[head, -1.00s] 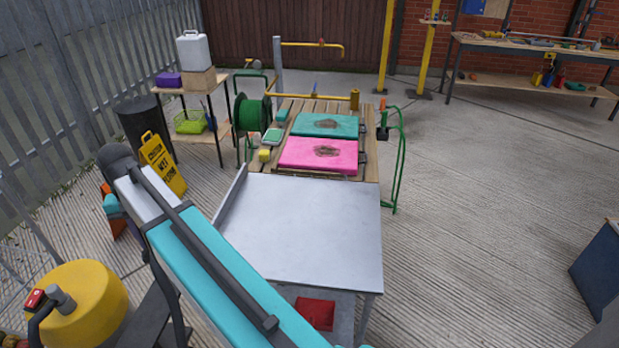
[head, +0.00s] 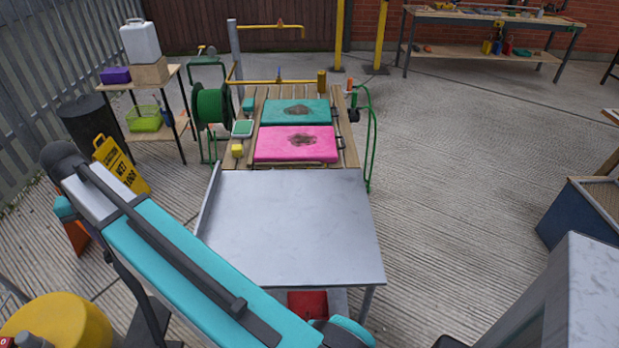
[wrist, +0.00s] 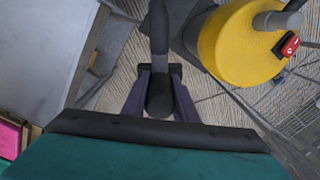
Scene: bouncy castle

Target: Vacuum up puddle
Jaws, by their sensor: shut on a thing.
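My gripper (wrist: 160,88) shows in the wrist view, its two dark fingers shut on a black vacuum hose handle (wrist: 158,35). The handle runs up between the fingers, and its far end is out of frame. The yellow vacuum drum (wrist: 235,50) with a red switch (wrist: 287,44) stands just right of the gripper in that view. In the head view the drum (head: 60,325) is at the lower left, partly cut off. A yellow wet-floor sign (head: 121,165) stands beyond my arm.
A grey metal table (head: 290,225) stands ahead, with a red object (head: 307,304) beneath. Behind it, a wooden bench carries a teal panel (head: 280,113) and a pink panel (head: 270,145), both stained. A blue box (head: 580,215) is right. Concrete between is clear.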

